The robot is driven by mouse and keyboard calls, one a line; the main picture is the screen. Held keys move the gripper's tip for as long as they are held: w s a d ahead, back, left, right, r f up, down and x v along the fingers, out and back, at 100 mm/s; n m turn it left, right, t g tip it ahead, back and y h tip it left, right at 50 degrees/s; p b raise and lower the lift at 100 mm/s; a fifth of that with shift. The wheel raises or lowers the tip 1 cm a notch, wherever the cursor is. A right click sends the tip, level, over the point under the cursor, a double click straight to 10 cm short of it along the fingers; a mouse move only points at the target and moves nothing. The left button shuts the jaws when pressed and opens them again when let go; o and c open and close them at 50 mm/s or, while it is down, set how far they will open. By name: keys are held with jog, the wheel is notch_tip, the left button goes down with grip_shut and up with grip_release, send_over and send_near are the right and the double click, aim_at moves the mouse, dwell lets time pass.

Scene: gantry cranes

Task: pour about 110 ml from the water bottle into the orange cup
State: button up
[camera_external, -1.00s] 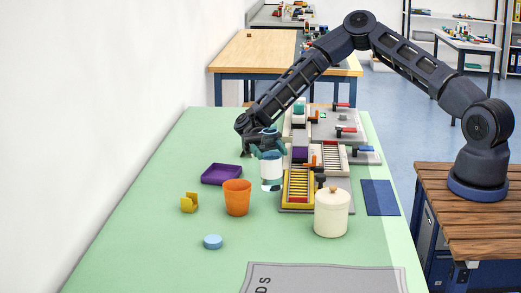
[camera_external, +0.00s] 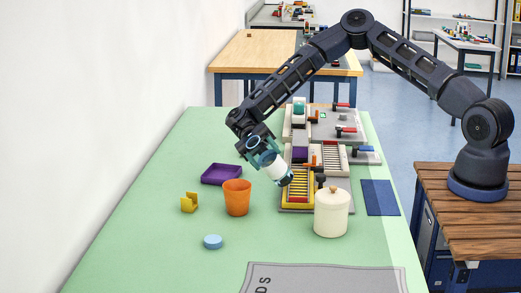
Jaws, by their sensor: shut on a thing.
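The orange cup (camera_external: 237,198) stands upright on the green table, left of the yellow-railed frame. My gripper (camera_external: 265,158) is shut on the water bottle (camera_external: 275,168) and holds it above the table, up and to the right of the cup. The bottle is tilted, its base end down to the right and its upper end up to the left, among the fingers. Its white band shows; the gripper partly hides the rest. No stream of water shows, and the inside of the cup cannot be made out.
A cream lidded jar (camera_external: 331,214) stands right. Crane models (camera_external: 325,155) fill the back right. The front left table is clear.

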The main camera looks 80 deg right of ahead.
aim_at(265, 171)
jog(key=shift+s+d+f+m, duration=0.1)
jog(key=shift+f+m, duration=0.2)
jog(key=shift+m, duration=0.2)
jog(key=shift+s+d+r+m+h, duration=0.1)
jog(key=shift+r+m+h, duration=0.1)
jog(key=shift+m, duration=0.2)
jog(key=shift+s+d+r+m+h, duration=0.1)
jog(key=shift+m+h, duration=0.1)
jog(key=shift+m, duration=0.2)
jog(key=shift+s+f, duration=0.1)
jog(key=shift+f, duration=0.15)
jog(key=shift+s+f+m+g+h, duration=0.1)
jog(key=shift+f+m+g+h, duration=0.25)
jog(key=shift+m, duration=0.35)
notch_tip(265, 171, down, 3)
jog(key=shift+d+f+m, duration=0.1)
jog(key=shift+m, duration=0.6)
jog(key=shift+w+a+r+m+g+h+p, duration=0.2)
jog(key=shift+r+m+h+p, duration=0.1)
jog(key=shift+r, duration=0.1)
jog(key=shift+w+a+r+m+g+h+p, duration=0.2)
jog(key=shift+r+m, duration=0.1)
jog(key=shift+r, duration=0.1)
jog(key=shift+f+m, duration=0.15)
jog(key=shift+m, duration=0.45)
jog(key=shift+d+p, duration=0.1)
jog(key=shift+p, duration=0.2)
jog(key=shift+r+m+g, duration=0.25)
jog(key=shift+r+m, duration=0.05)
jog(key=shift+m, duration=0.1)
